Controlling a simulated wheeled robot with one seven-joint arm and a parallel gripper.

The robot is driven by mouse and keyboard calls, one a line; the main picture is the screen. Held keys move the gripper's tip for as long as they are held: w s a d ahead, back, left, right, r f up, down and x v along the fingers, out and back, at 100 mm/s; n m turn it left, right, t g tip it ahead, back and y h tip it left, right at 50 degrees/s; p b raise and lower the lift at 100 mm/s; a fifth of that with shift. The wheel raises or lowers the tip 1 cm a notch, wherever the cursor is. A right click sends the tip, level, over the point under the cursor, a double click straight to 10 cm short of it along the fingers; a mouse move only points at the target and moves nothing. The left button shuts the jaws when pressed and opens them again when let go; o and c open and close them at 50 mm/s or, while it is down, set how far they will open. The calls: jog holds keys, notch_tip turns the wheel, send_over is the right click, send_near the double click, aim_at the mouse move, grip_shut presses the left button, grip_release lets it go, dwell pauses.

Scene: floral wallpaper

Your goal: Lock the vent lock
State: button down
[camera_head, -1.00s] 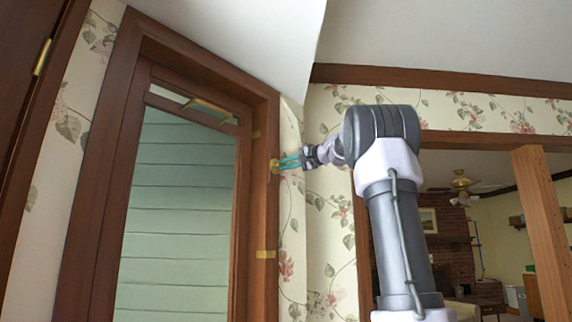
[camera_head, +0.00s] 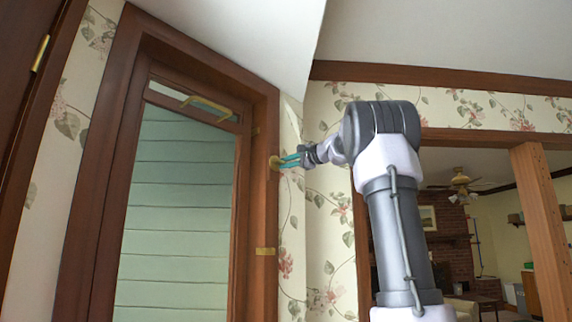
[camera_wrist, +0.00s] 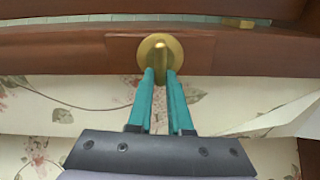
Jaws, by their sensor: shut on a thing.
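The vent lock is a round brass plate with a raised thumb-turn (camera_wrist: 158,52), set on the brown wooden frame; in the head view the lock (camera_head: 274,163) sits on the right side of the window frame. My gripper (camera_wrist: 162,74) reaches it from the wall side, its two teal fingers close together on either side of the thumb-turn, shut on it. In the head view my gripper (camera_head: 283,161) meets the lock from the right. The fingertips partly hide the lower edge of the plate.
The tall window (camera_head: 178,210) has a brass bar handle (camera_head: 208,108) at its top vent. Floral wallpaper (camera_head: 318,215) lies right of the frame, and a wooden-framed opening into another room is farther right.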

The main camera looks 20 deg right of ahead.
jog(key=shift+w+f, duration=0.1)
jog(key=shift+f, duration=0.15)
jog(key=c, duration=0.9)
grip_release()
jog(key=shift+o, duration=0.2)
jog(key=shift+r, duration=0.1)
jog(key=shift+s+d, duration=0.1)
jog(key=shift+s, duration=0.1)
jog(key=v, duration=1)
jog(key=shift+s, duration=0.25)
jog(key=shift+d, duration=0.1)
